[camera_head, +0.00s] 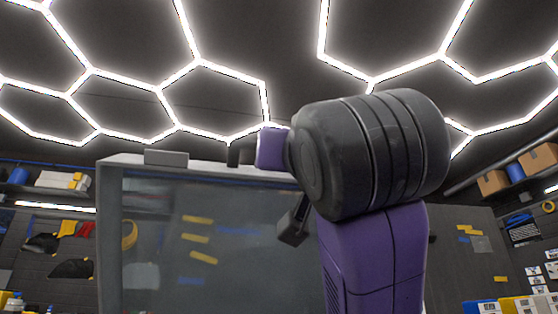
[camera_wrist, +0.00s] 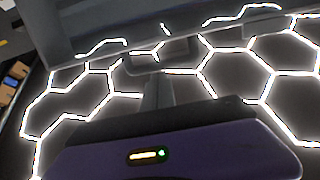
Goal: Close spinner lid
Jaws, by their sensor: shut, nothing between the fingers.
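A large see-through panel with a light grey frame, which looks like the spinner lid (camera_head: 160,275), stands raised and steeply upright in the head view. My gripper (camera_wrist: 157,80) shows in the wrist view as a narrow grey shape above its purple body. It is shut with nothing held. A broad grey edge, probably the lid's frame (camera_wrist: 100,38), crosses the top of the wrist view close beyond the fingertips; I cannot tell whether they touch. The spinner's lower body is out of view.
A grey block (camera_head: 166,157) sits at the panel's top edge. Shelves with boxes (camera_head: 493,182) line the right wall, and tools hang on the left wall. A dark board (camera_head: 470,250) stands behind at right.

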